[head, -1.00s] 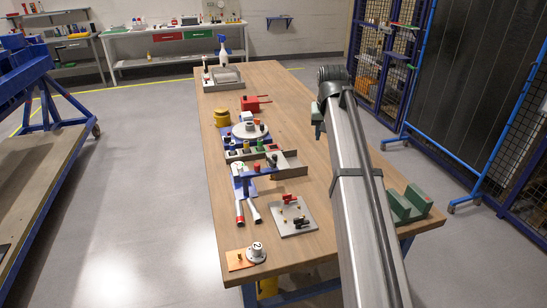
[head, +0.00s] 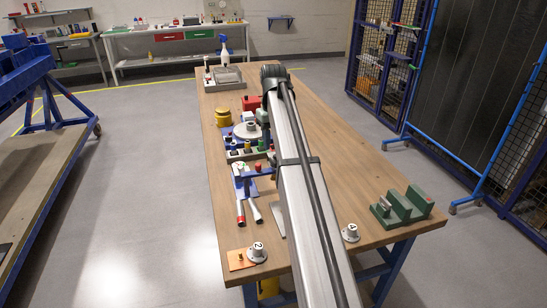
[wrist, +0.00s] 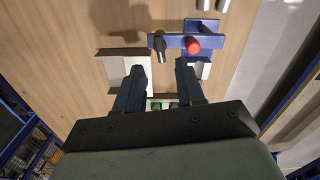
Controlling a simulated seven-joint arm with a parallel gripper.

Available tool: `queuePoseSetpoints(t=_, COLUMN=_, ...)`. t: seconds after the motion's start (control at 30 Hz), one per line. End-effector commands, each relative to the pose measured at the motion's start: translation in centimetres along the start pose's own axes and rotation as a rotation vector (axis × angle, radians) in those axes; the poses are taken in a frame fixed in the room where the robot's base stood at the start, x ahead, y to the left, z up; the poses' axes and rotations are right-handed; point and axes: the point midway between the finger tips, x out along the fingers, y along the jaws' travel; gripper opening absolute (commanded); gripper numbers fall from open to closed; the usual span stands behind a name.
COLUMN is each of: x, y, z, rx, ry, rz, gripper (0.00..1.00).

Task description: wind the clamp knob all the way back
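A blue bar (wrist: 188,41) in the wrist view carries a round red knob (wrist: 192,46) and a dark grey post-like knob (wrist: 159,46); I cannot tell which is the clamp knob. In the head view the red knob (head: 258,169) shows at the left edge of my arm.
A green V-shaped block (head: 402,207) is at the right. The table's right side is largely clear.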

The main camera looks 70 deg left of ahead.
Motion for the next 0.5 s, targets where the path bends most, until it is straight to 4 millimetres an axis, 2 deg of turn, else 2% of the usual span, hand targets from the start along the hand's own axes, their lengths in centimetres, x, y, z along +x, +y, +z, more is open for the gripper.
queuePoseSetpoints(t=0.03, x=1.1, y=0.0, z=0.1, rx=0.0, ry=-0.002, rz=-0.001, gripper=0.38)
queuePoseSetpoints(t=0.2, x=3.8, y=0.0, z=0.1, rx=0.001, ry=-0.001, rz=0.0, gripper=0.38)
queuePoseSetpoints(t=0.5, x=6.4, y=0.0, z=0.0, rx=0.001, ry=0.0, rz=0.0, gripper=0.38)
